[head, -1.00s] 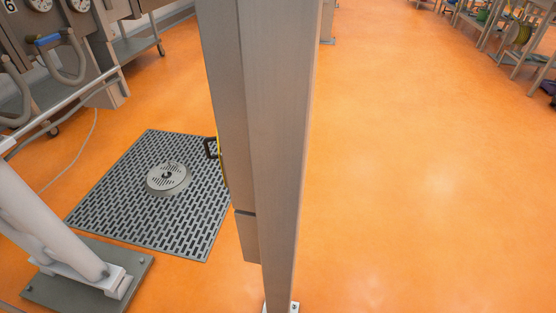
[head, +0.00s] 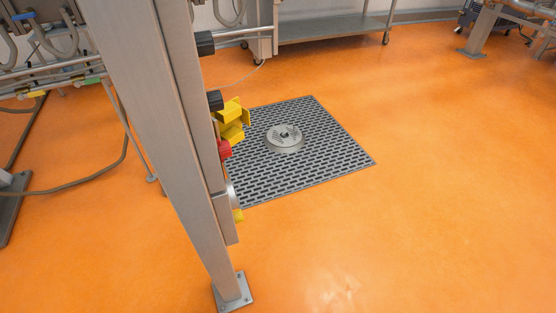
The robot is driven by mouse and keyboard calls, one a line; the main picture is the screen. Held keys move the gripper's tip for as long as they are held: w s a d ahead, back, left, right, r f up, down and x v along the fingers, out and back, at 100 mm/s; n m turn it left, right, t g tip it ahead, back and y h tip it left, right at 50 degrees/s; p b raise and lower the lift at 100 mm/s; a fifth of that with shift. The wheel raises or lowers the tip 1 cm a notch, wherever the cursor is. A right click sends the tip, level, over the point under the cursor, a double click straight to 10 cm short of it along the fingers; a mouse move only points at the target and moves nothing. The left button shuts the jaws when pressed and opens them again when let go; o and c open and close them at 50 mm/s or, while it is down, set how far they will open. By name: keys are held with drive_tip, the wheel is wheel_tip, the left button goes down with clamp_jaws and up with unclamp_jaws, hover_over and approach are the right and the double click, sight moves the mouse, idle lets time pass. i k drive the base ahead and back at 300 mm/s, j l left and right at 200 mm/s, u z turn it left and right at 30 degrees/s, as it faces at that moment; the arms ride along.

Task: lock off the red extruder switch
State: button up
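A metal post (head: 165,110) stands upright left of centre in the head view. Its switch side faces right and shows only edge-on. A red switch knob (head: 224,149) sticks out of that side. Yellow parts (head: 232,118) stick out just above it, and two black knobs (head: 205,43) sit higher up. A light round part and a small yellow piece (head: 238,215) show lower on the post. I cannot tell whether any lock is on the red switch. My gripper is not in view.
The post stands on a bolted foot plate (head: 233,292). A floor grate (head: 340,152) with a round drain cover (head: 284,138) lies behind it. Pipes and hoses (head: 60,85) crowd the left. A wheeled steel table (head: 330,30) stands at the back. The orange floor (head: 430,220) on the right is clear.

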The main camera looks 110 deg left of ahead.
sight(224, 147)
drive_tip(key=i+j+u, duration=0.15)
drive_tip(key=i+u, duration=0.9)
drive_tip(key=u, duration=0.2)
drive_tip(key=i+l+u, duration=0.2)
drive_tip(key=i+u, duration=0.85)
drive_tip(key=u, duration=0.2)
drive_tip(key=i+l+u, duration=0.15)
drive_tip(key=i+u, duration=0.25)
drive_tip(key=k+u, duration=0.1)
drive_tip(key=u, duration=2.3)
drive_tip(key=k+l+z, duration=0.35)
drive_tip(key=l, duration=0.25)
